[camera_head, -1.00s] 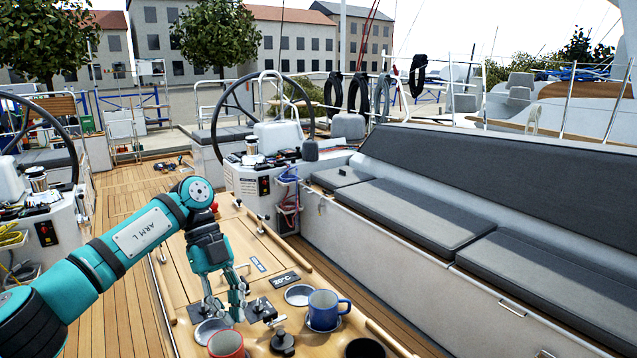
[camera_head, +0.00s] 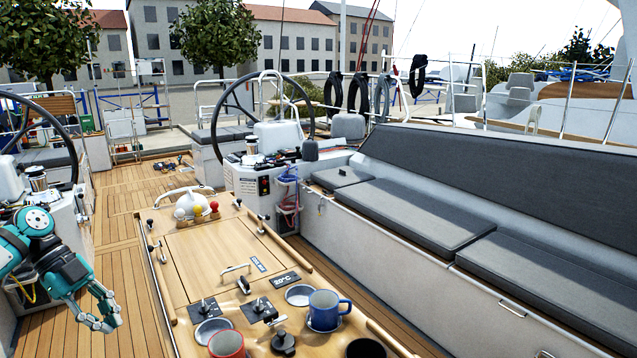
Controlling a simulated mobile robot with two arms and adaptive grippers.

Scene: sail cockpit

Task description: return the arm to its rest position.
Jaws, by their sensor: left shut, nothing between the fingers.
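My left arm is at the far left of the head view, folded low beside the left helm console. Its teal left gripper (camera_head: 108,322) hangs over the teak deck, left of the wooden cockpit table (camera_head: 205,262). The fingers are shut and hold nothing. The gripper is clear of the table. My right gripper is not in view.
On the table stand a blue mug (camera_head: 325,309), a red mug (camera_head: 226,345) and a black winch-like fitting (camera_head: 283,341). A white kettle-like object (camera_head: 190,205) stands at its far end. Grey cushioned benches (camera_head: 420,205) line the right side. Deck (camera_head: 125,262) between gripper and table is clear.

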